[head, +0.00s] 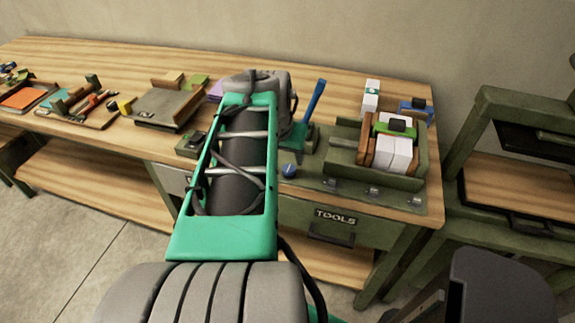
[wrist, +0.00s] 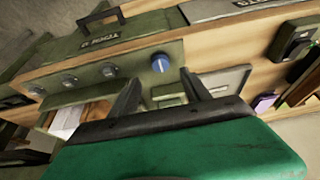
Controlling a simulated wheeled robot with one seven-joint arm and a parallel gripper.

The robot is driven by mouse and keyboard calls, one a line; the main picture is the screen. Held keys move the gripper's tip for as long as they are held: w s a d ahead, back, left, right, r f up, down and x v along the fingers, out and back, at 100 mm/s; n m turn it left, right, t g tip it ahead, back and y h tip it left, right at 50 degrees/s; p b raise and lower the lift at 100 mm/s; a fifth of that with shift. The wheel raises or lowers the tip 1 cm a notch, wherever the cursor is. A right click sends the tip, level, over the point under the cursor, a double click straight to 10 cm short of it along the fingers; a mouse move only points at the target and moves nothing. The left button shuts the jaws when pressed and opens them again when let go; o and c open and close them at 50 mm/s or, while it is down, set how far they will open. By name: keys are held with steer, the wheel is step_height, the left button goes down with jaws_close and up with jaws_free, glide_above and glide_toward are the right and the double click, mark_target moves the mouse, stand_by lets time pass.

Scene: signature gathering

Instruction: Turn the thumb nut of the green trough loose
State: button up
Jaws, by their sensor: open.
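The green trough (head: 345,157) stands at the right end of the bench, holding white paper blocks (head: 392,152) between brown boards. A round blue knob with a pale mark, which looks like the thumb nut (head: 289,170), is on the green base at the trough's front left. In the wrist view the blue knob (wrist: 160,63) shows just beyond and between my fingertips. My gripper (wrist: 159,77) is open and empty, its two dark fingers apart on either side of the knob's line. It seems not to touch the knob. In the head view my arm hides the gripper.
Several silver knobs (head: 372,192) line the green base's front. A drawer marked TOOLS (head: 338,219) is below. A blue-handled brush (head: 313,102) stands left of the trough. Trays and boards (head: 168,107) fill the bench's left. A green rack (head: 510,105) stands at right.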

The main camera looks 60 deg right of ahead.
mark_target(289, 169)
steer(key=x, duration=0.7)
steer(key=shift+f, duration=0.25)
steer(key=shift+c, duration=0.5)
jaws_close()
